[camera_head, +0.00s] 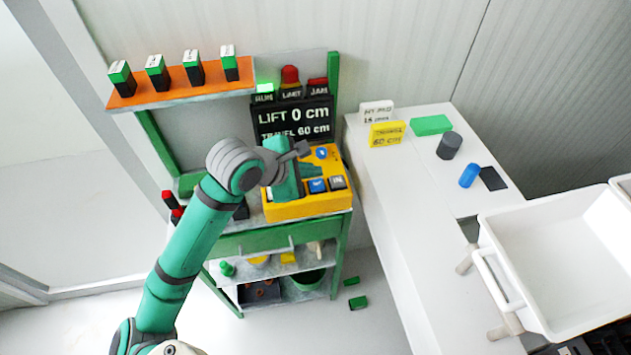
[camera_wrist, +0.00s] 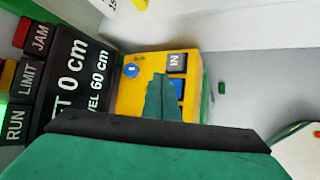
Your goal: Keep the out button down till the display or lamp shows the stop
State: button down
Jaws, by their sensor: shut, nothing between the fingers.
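The yellow control box (camera_head: 300,207) stands on the green bench, with a blue button (camera_head: 318,185) beside a grey IN button (camera_head: 338,182). The wrist view shows the IN button (camera_wrist: 176,62) clearly; the blue button (camera_wrist: 180,88) is partly hidden by my finger, its label unreadable. My gripper (camera_head: 310,170) is shut and empty over the box; it also shows in the wrist view (camera_wrist: 160,82). I cannot tell whether it touches the button. The display (camera_head: 292,119) reads LIFT 0 cm, TRAVEL 60 cm. The RUN lamp (camera_head: 264,88) glows green; the LIMIT lamp (camera_head: 290,75) is red, apparently unlit.
A JAM lamp (camera_head: 317,84) is beside LIMIT. An orange shelf (camera_head: 185,88) with several green-black blocks hangs at upper left. The white counter (camera_head: 405,200) on the right holds a yellow sign (camera_head: 386,134) reading 60 cm. A white bin (camera_head: 560,255) is at right.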

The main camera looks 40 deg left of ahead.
aim_at(313, 187)
jog(key=shift+r, duration=1.9)
